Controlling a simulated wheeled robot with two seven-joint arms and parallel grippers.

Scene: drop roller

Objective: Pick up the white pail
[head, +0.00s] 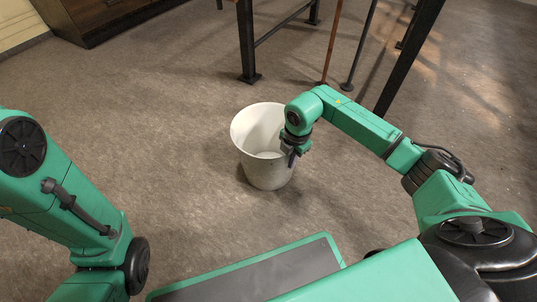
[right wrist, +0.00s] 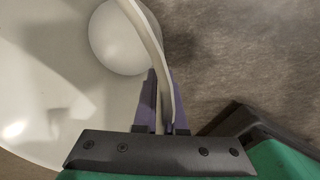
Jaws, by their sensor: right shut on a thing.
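The white pail (head: 266,174) stands upright on the floor, in the middle of the head view, its open top facing up. My right gripper (head: 291,158) is at the right side of its rim, shut on the pail wall. In the right wrist view, the fingers (right wrist: 161,105) pinch the thin rim, with the pail's pale inside (right wrist: 45,75) at the left. A round pale shape (right wrist: 115,40) shows beside the rim there; I cannot tell what it is. My left arm shows at the left of the head view, but its gripper is out of frame.
Dark metal legs of a table or frame (head: 246,45) stand behind the pail, with a thin brown pole (head: 332,45). A dark wooden cabinet (head: 100,15) is at the far left. The floor (head: 150,110) left of the pail is clear.

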